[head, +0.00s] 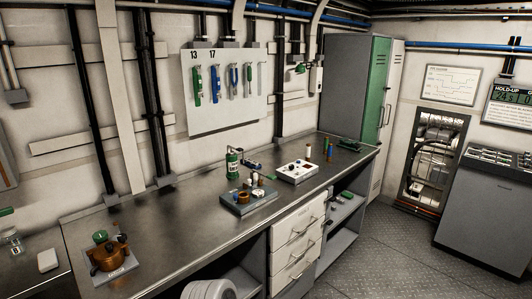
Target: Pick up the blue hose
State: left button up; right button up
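I cannot make out a loose blue hose in the head view. Long blue pipes run along the top of the walls, one of them on the right wall (465,47). An open recess (432,160) in the right wall holds pipes and pale tubing, too small to tell apart. Neither of my grippers is in view.
A long metal workbench (160,228) runs along the left wall, with a copper-coloured device (109,256), a green-and-grey apparatus (243,185) and a white tray (297,171) on it. A tool board (225,110) hangs above. A grey console (487,215) stands right. The floor (385,260) between is clear.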

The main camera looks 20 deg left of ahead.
aim_at(330, 147)
jog(key=u, duration=0.8)
jog(key=i, duration=1.25)
jog(key=z, duration=0.5)
